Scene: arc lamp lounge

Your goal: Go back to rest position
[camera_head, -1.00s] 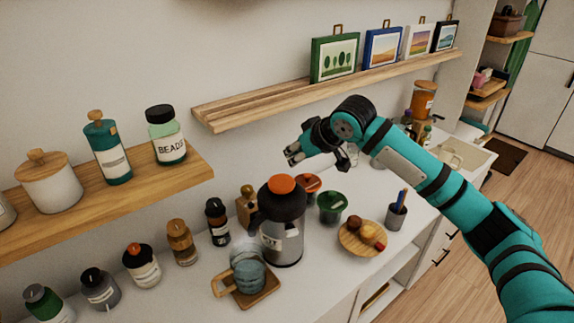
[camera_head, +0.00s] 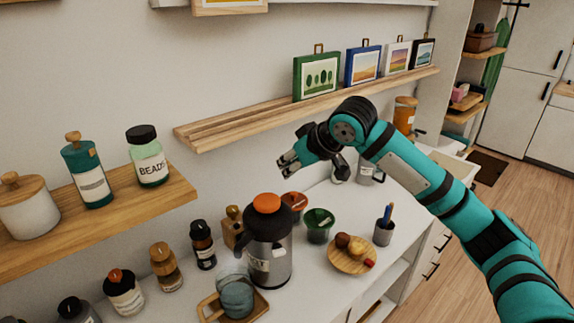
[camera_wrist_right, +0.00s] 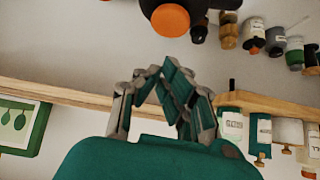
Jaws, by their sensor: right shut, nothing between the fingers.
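My right gripper (camera_head: 286,164) is at the end of the teal arm that comes in from the right in the head view. It is shut and empty, held in the air below the picture ledge and above the back of the counter. In the right wrist view, its fingers (camera_wrist_right: 160,75) come together with nothing between them. My left gripper does not show.
A grey jug with an orange lid (camera_head: 268,240) stands on the white counter, near a green bowl (camera_head: 318,226) and a wooden plate of food (camera_head: 352,258). Framed pictures (camera_head: 316,76) stand on the wooden ledge (camera_head: 230,128). A left shelf (camera_head: 150,205) holds jars.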

